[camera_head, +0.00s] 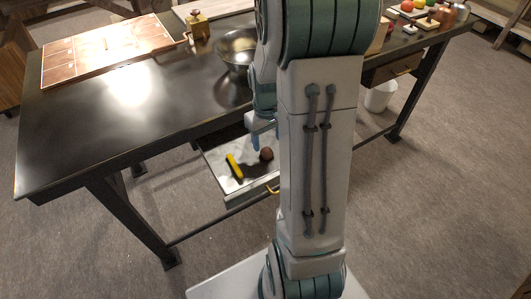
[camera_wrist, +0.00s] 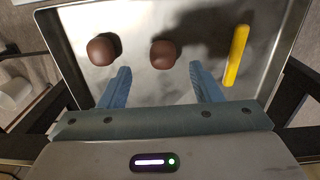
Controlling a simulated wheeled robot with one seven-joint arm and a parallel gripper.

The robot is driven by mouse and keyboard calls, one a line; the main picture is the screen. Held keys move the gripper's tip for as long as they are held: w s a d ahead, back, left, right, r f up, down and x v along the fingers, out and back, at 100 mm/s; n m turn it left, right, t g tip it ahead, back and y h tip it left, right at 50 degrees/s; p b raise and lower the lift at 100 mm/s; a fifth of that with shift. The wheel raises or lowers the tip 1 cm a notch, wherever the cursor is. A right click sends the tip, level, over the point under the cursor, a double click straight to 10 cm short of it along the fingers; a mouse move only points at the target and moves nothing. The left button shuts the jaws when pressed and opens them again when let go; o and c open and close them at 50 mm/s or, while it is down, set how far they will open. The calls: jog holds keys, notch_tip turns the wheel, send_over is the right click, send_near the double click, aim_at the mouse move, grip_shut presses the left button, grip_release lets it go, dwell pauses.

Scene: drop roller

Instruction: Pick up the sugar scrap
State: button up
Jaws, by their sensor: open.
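An open drawer (camera_head: 213,158) under the table holds small items; its metal tray also shows in the wrist view (camera_wrist: 130,20). In the wrist view, a brown rounded lump (camera_wrist: 163,54) lies near the middle, another brown lump (camera_wrist: 103,49) lies to its left, and a yellow stick (camera_wrist: 237,55) lies to its right. I cannot tell for sure which is the sugar scrap. My gripper (camera_wrist: 160,68) is open and empty, its fingers on either side of the middle lump in the picture. In the head view my gripper (camera_head: 258,141) hangs over the drawer; one brown lump (camera_head: 266,154) shows there.
The dark tabletop (camera_head: 180,110) stands above and behind the drawer. It carries a metal bowl (camera_head: 236,48), a brass-coloured item (camera_head: 198,24) and a tiled board (camera_head: 105,50). The drawer walls bound the space around the lumps. A white bin (camera_head: 380,96) stands under the table.

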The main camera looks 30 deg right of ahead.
aim_at(267, 150)
notch_tip(267, 150, down, 5)
jog(key=shift+a+f, duration=0.1)
jog(key=shift+a, duration=0.05)
jog(key=c, duration=1.1)
